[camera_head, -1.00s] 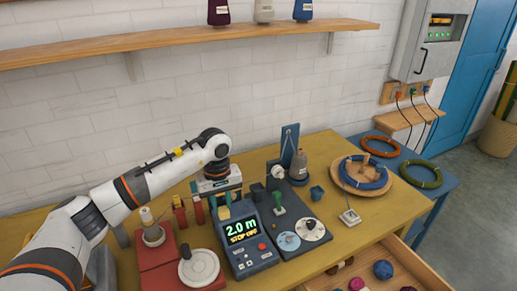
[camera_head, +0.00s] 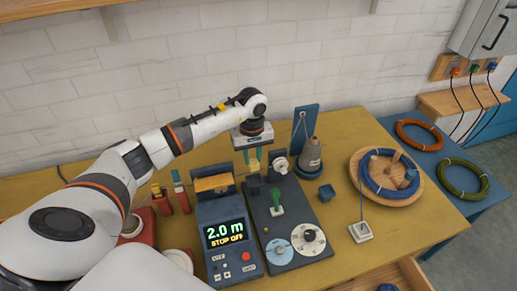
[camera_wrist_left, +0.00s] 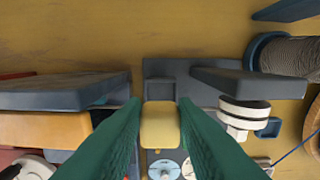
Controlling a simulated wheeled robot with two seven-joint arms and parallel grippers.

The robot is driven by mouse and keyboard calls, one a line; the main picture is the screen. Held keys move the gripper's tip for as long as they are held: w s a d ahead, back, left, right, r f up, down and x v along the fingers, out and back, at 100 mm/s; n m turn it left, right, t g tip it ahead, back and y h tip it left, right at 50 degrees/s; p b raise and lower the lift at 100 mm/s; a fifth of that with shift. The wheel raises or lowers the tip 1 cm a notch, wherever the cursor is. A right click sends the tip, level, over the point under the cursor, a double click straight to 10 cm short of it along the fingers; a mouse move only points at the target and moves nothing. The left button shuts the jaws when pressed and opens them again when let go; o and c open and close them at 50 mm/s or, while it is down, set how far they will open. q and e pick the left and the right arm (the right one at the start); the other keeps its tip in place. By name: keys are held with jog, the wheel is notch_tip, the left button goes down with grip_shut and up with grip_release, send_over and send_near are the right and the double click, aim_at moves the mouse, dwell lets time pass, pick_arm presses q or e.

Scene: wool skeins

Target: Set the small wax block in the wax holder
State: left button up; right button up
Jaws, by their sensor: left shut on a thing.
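My left gripper (camera_head: 253,162) is shut on the small wax block (camera_wrist_left: 159,124), a pale yellow block between the two green fingers in the left wrist view. In the head view the block (camera_head: 253,164) shows as a small yellow patch between the fingertips. The gripper hangs over the back part of the dark base plate (camera_head: 284,232). A small dark block-like piece (camera_head: 254,185), perhaps the wax holder, stands on the plate just below the fingertips. I cannot tell whether the wax touches it. My right gripper is not in view.
White discs (camera_head: 279,164) and a grey cone (camera_head: 311,154) stand close on the right. A wooden bowl (camera_head: 410,191) with blue wool lies farther right.

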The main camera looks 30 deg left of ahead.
aim_at(253, 163)
pick_arm(q)
jog(key=shift+s+f, duration=0.1)
jog(key=shift+f, duration=0.05)
jog(key=shift+f+b, duration=0.7)
jog(key=shift+f, duration=0.75)
jog(key=shift+w+f+b, duration=0.2)
jog(key=shift+f+b, duration=1.15)
jog(key=shift+f, duration=0.25)
jog(key=o, duration=1)
jog(key=shift+r, duration=0.1)
